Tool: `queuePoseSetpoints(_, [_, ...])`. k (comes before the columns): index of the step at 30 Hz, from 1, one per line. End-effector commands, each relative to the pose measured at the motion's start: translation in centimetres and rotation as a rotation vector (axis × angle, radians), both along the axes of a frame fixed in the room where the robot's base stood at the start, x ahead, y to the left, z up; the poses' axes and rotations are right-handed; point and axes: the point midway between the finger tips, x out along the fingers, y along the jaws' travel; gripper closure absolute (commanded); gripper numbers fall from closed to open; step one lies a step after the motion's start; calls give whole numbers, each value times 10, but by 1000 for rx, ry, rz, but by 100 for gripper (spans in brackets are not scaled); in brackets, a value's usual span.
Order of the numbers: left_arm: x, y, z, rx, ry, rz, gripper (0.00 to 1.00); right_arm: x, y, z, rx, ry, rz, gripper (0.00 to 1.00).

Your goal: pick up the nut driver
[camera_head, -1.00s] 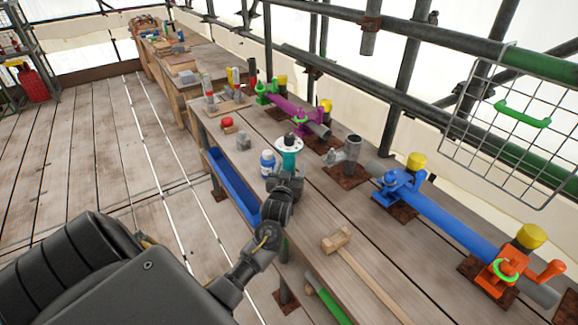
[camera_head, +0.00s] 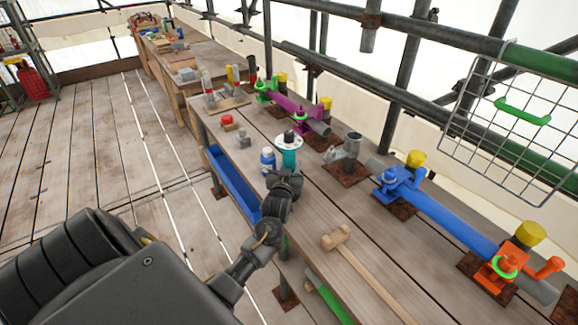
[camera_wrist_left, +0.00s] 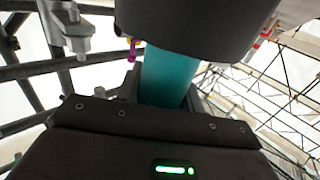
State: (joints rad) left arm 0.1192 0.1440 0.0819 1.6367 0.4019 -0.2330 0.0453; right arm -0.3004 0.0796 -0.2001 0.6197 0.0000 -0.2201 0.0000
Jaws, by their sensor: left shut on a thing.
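The nut driver appears to be the upright teal piece (camera_head: 289,159) with a pale disc and dark tip on top, standing over the near bench. Its teal cylinder (camera_wrist_left: 168,78) also shows in the left wrist view, between dark finger pads. My left gripper (camera_head: 288,172) is shut on it; my own wrist hides its lower end, so I cannot tell if it touches the bench. My right gripper is not in view.
A white bottle with a blue cap (camera_head: 267,160) stands close left of the gripper. A wooden mallet (camera_head: 343,240) lies to the right. A blue trough (camera_head: 233,182) runs along the bench edge. Blue (camera_head: 440,213) and purple (camera_head: 290,104) clamped pipes stand behind.

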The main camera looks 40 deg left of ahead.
Motion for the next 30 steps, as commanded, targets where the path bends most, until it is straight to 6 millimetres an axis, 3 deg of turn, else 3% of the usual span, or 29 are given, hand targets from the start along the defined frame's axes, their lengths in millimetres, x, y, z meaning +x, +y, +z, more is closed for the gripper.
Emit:
queuePoseSetpoints(8, [1, 0, 19, 2, -10, 0, 100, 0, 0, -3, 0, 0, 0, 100])
queuePoseSetpoints(21, [1, 0, 92, 2, -9, 0, 100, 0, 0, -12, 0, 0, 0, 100])
queuePoseSetpoints(30, [0, 0, 103, 1, -5, 0, 100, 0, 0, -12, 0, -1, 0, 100])
